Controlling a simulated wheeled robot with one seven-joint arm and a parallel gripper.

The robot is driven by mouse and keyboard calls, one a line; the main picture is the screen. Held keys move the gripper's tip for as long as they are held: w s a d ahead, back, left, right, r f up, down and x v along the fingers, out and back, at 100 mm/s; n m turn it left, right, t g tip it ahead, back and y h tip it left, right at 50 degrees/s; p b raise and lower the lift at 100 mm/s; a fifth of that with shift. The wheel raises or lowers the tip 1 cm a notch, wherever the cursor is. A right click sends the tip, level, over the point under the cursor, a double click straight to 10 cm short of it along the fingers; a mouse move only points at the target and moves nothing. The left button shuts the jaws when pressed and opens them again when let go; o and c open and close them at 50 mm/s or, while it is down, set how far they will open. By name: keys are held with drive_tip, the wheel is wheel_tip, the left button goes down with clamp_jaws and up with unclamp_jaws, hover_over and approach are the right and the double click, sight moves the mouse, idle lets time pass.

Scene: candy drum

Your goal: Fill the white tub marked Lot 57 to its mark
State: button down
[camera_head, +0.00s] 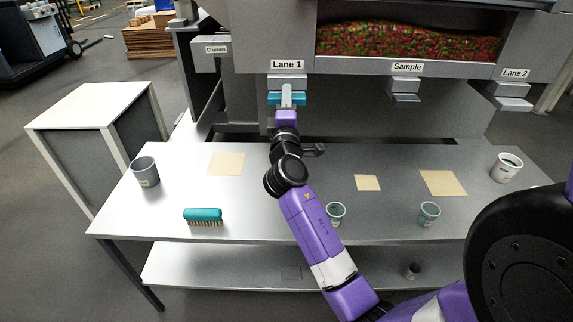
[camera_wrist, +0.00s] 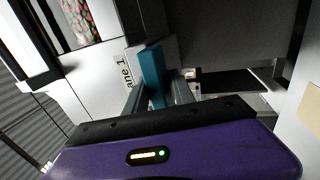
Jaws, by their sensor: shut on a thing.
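A whitish tub (camera_head: 506,169) with a small label stands at the table's right end in the head view; its print is too small to read. The drum's Lane 1 outlet has a teal handle (camera_head: 273,99), which also shows in the wrist view (camera_wrist: 153,75). My gripper (camera_head: 287,103) is at this handle, and its fingers are shut on it in the wrist view (camera_wrist: 158,96). Multicoloured candy (camera_head: 405,45) shows behind the drum's window. No tub is visible under Lane 1, though my arm hides part of that area.
A grey-blue tub (camera_head: 145,172), a teal brush (camera_head: 203,215) and two small cups (camera_head: 335,213) (camera_head: 429,214) stand on the table (camera_head: 255,205). Beige squares (camera_head: 227,163) lie there too. Another cup (camera_head: 413,271) is on the lower shelf. Sample (camera_head: 405,88) and Lane 2 (camera_head: 510,95) outlets are to the right.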

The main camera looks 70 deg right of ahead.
drive_tip(key=shift+s+r, duration=0.1)
drive_tip(key=shift+r, duration=0.3)
drive_tip(key=shift+r+v, duration=0.1)
drive_tip(key=shift+v, duration=0.65)
drive_tip(key=shift+r+v, duration=0.15)
drive_tip(key=shift+v, duration=0.55)
drive_tip(key=shift+a, duration=0.1)
